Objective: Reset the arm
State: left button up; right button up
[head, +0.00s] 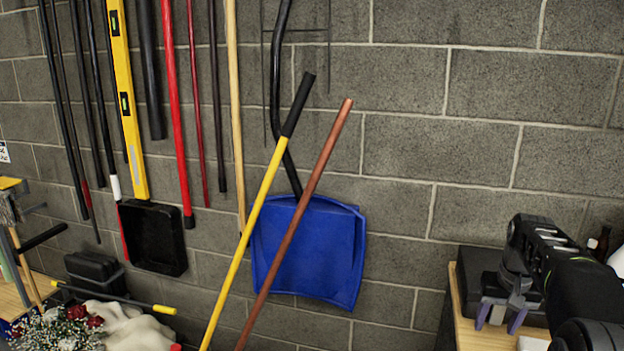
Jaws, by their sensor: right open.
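My right arm comes in from the right edge, and its gripper (498,322) points down at the lower right. Its two purple-grey fingers are apart, with nothing seen between them. The gripper is in front of a black case (478,272) on a wooden surface (466,328); I cannot tell whether they touch. My left gripper is not in view.
A grey block wall (420,120) stands ahead. A blue shovel (318,255), a yellow level (125,100) and several poles hang there. A yellow pole (240,245) and a brown pole (290,230) lean in front. Flowers (62,330) sit lower left.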

jog(key=s+a+f, duration=0.1)
jog(key=a+f, duration=0.2)
jog(key=f, duration=0.6)
jog(key=s+a+f, duration=0.1)
jog(key=a+f, duration=0.1)
jog(key=f, duration=0.8)
jog(key=s+a+f+g+y, duration=0.1)
jog(key=s+a+f, duration=0.3)
jog(key=f, duration=0.4)
jog(key=s+a+f+g+y, duration=0.1)
jog(key=s+a+f, duration=0.4)
jog(key=f, duration=0.2)
jog(key=s+a+f+n+y+b, duration=0.1)
jog(key=s+a+f, duration=0.3)
jog(key=s+a, duration=0.5)
jog(key=s+a+f+n+y+b, duration=0.1)
jog(key=s+a+f, duration=0.3)
jog(key=s+a, duration=0.6)
jog(key=shift+a+y+b, duration=0.4)
jog(key=shift+a+b, duration=0.05)
jog(key=shift+a, duration=0.45)
jog(key=shift+c, duration=0.4)
